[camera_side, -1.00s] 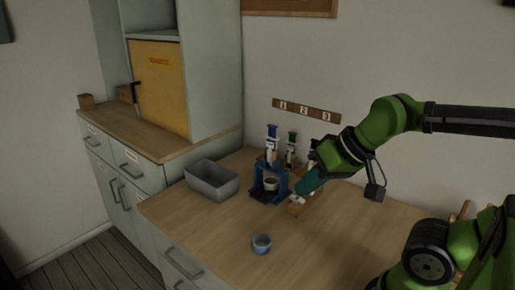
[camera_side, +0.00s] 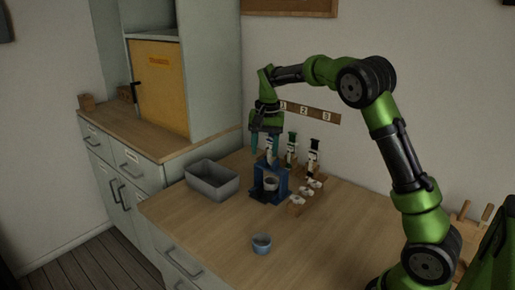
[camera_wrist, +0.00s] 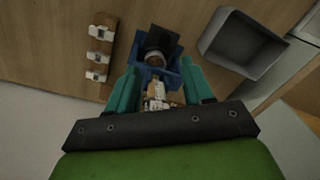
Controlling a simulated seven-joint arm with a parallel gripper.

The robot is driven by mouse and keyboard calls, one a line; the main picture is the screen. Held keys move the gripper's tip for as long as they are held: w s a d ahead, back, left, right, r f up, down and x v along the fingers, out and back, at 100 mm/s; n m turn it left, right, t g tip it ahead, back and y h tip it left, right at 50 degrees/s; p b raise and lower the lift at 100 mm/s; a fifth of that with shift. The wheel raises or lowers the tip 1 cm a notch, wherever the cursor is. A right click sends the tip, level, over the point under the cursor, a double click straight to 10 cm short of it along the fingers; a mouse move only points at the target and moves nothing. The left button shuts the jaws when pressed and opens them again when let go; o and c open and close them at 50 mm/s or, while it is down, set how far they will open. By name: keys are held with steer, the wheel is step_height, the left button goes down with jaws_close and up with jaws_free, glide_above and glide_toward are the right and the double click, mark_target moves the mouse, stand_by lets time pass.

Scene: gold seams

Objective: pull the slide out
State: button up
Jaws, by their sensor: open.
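My gripper (camera_side: 264,152) is open and points down over the leftmost dispenser (camera_side: 271,158), whose blue top is now hidden. In the wrist view my gripper (camera_wrist: 159,72) has its teal fingers apart, with the dispenser's white and tan parts (camera_wrist: 156,94) between them. No grip shows, and I cannot tell whether a finger touches. A blue stand (camera_side: 283,188) is below the dispenser and holds a dark-rimmed cup (camera_side: 271,183). The stand (camera_wrist: 175,77) and cup (camera_wrist: 158,58) also show in the wrist view. I cannot clearly pick out the slide.
Green-topped (camera_side: 291,147) and black-topped (camera_side: 314,152) dispensers stand to the right. A wooden rack (camera_side: 296,208) with white pieces lies in front of them. A grey bin (camera_side: 212,187) is at left, a small blue cup (camera_side: 261,244) in front. The front right tabletop is clear.

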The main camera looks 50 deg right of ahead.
mark_target(259, 190)
steer(key=f, duration=0.5)
steer(key=w+f+m, duration=0.1)
steer(key=f, duration=0.4)
steer(key=w+f+m, duration=0.1)
steer(key=f, duration=0.4)
steer(key=shift+w+d+g, duration=0.25)
steer(key=shift+d+g, duration=0.05)
steer(key=shift+d, duration=0.1)
jaws_close()
